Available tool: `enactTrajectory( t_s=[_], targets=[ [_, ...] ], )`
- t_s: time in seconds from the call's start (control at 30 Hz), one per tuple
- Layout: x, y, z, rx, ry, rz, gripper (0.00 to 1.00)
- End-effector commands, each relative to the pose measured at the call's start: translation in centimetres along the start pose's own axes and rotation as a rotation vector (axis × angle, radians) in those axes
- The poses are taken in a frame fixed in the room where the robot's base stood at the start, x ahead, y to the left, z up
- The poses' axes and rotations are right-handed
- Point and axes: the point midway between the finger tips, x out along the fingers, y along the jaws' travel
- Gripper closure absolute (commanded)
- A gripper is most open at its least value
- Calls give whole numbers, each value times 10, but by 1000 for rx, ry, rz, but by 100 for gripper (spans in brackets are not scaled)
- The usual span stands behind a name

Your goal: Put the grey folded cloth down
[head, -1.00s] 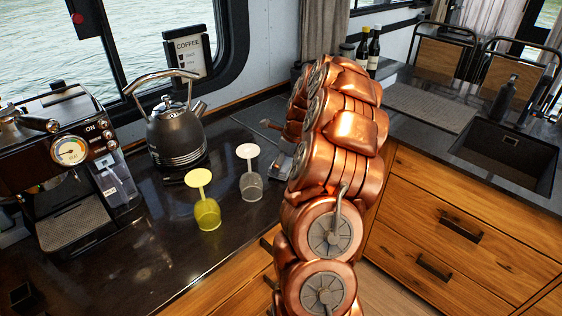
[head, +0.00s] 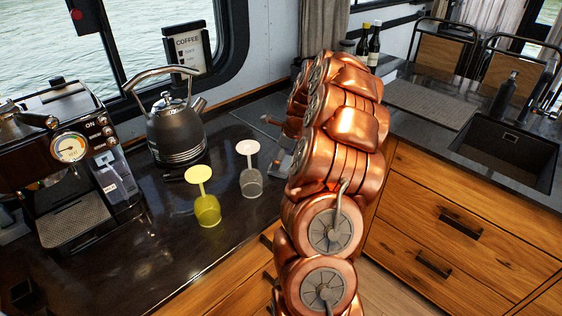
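My copper-coloured arm stands upright in the middle of the head view and hides most of what is behind it. Of my gripper, only a small grey part (head: 283,166) shows at the arm's left edge, low over the counter. Its fingertips are hidden, so I cannot see whether it is open or shut. I cannot clearly make out the grey folded cloth. A flat dark grey piece (head: 258,124) shows on the counter behind the arm, but I cannot tell what it is.
The dark counter (head: 150,262) holds a coffee machine (head: 70,185), a kettle (head: 176,132), an upturned yellow glass (head: 207,209) and an upturned clear glass (head: 250,182). At right are a grey mat (head: 428,104), a sink (head: 505,150) and two dark bottles (head: 373,47).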

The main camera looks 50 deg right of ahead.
Motion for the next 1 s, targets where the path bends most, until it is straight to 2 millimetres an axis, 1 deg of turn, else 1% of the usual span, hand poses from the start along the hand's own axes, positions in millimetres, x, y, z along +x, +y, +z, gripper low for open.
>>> enactTrajectory(
  t_s=[0.17,0.3,0.4,0.53,0.6,0.73,1.0],
  targets=[
    [-26,-1,-2,0,0,-3,0],
    [-56,-2,-1,-1,-2,-8,0],
    [-75,-1,-1,0,-1,-3,0],
    [-94,-1,0,0,-1,-2,0],
    [-101,-1,0,0,-1,-3,0],
    [-110,0,0,0,0,0,0],
    [-114,1,0,0,1,2,0]
  ],
)
